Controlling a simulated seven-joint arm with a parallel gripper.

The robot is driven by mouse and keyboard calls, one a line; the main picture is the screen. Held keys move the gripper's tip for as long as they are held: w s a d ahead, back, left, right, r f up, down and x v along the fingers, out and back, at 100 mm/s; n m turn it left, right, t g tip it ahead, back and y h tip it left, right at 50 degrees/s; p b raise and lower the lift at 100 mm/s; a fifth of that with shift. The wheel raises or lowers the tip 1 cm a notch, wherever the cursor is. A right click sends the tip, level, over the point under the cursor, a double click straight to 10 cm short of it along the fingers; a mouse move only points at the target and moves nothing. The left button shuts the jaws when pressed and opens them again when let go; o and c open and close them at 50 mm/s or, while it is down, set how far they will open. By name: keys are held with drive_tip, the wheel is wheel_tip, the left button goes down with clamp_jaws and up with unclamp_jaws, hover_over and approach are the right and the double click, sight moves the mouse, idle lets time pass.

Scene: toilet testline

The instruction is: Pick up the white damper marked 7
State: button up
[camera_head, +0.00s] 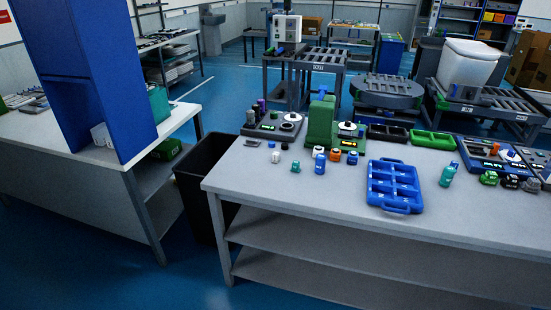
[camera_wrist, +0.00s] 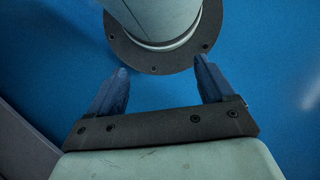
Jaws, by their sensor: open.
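Several small dampers stand on the grey table (camera_head: 300,190) in the head view. One white damper (camera_head: 276,157) stands near the left part of the table, and a second whitish one (camera_head: 318,151) stands behind a blue damper (camera_head: 320,163). Their markings are too small to read, so I cannot tell which bears a 7. My gripper (camera_wrist: 161,66) shows only in the wrist view. Its two dark fingers are wide apart with nothing between them, over blue floor and away from the dampers.
A green damper (camera_head: 295,167) and an orange one (camera_head: 335,155) stand near the white ones. A blue compartment tray (camera_head: 394,186) lies to the right. A green fixture (camera_head: 320,122) rises behind. The table's front left is clear. A black bin (camera_head: 205,175) stands beside it.

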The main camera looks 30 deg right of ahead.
drive_tip(key=c, duration=0.4)
drive_tip(key=w+r+n+t, duration=0.15)
drive_tip(key=w+r, duration=0.25)
drive_tip(key=w, duration=0.9)
drive_tip(key=w+r+n+t, duration=0.1)
drive_tip(key=w+r+n, duration=0.3)
drive_tip(key=w, duration=0.8)
drive_tip(key=w+r+n+t, duration=0.15)
drive_tip(key=w+r, duration=0.35)
drive_tip(key=w, duration=0.8)
drive_tip(key=w+d+r+n+t, duration=0.1)
drive_tip(key=w+r+n, duration=0.1)
drive_tip(key=w+r, duration=0.8)
drive_tip(key=w+r+n+t, duration=0.1)
drive_tip(key=w+r+n, duration=0.1)
drive_tip(key=w+r, duration=0.8)
drive_tip(key=w+d+r+n+t, duration=0.15)
drive_tip(key=w+r, duration=0.35)
drive_tip(key=r, duration=1)
wheel_tip(320, 180, up, 5)
drive_tip(key=m, duration=0.4)
hover_over(276, 153)
drive_tip(key=shift+g, duration=0.35)
wheel_tip(276, 153, down, 13)
drive_tip(key=shift+a+r, duration=0.1)
